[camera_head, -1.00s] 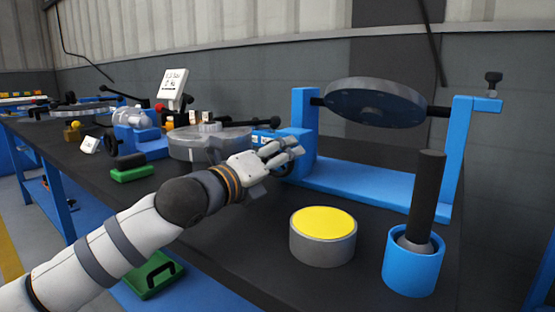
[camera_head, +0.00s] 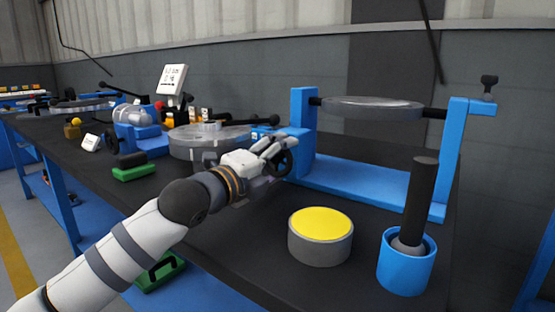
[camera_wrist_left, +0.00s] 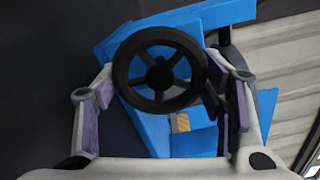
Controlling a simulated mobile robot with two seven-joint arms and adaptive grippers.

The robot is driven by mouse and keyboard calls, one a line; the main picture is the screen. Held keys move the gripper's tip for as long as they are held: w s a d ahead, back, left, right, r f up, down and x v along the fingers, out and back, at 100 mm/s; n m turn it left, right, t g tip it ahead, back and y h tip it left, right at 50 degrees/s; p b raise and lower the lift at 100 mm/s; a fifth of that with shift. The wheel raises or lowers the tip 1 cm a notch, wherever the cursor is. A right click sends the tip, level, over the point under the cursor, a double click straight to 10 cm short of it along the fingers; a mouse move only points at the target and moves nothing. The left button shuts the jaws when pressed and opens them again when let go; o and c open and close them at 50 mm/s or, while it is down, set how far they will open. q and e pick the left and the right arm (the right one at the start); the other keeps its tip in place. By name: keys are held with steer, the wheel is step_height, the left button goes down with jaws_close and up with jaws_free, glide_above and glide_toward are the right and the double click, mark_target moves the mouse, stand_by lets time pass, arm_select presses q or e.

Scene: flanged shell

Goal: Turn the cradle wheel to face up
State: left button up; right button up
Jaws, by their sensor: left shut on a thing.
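The blue cradle (camera_head: 350,186) stands on the bench at the right, with a grey round disc (camera_head: 372,108) held on its axle between the two uprights. The disc lies nearly level, seen almost edge-on. The black spoked handwheel (camera_head: 286,165) is on the cradle's left side, partly hidden by my left gripper (camera_head: 276,153). In the left wrist view the handwheel (camera_wrist_left: 160,103) is between the fingers of my left gripper (camera_wrist_left: 163,95), which is shut on it. My right gripper is not in view.
A grey cylinder with a yellow top (camera_head: 320,225) and a blue cup holding a black-handled tool (camera_head: 407,268) stand in front of the cradle. A grey round part (camera_head: 205,144) and a green block (camera_head: 133,173) sit to the left. A black knob (camera_head: 489,82) tops the right upright.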

arm_select(q)
steer(key=o, duration=0.9)
steer(key=v, duration=1.2)
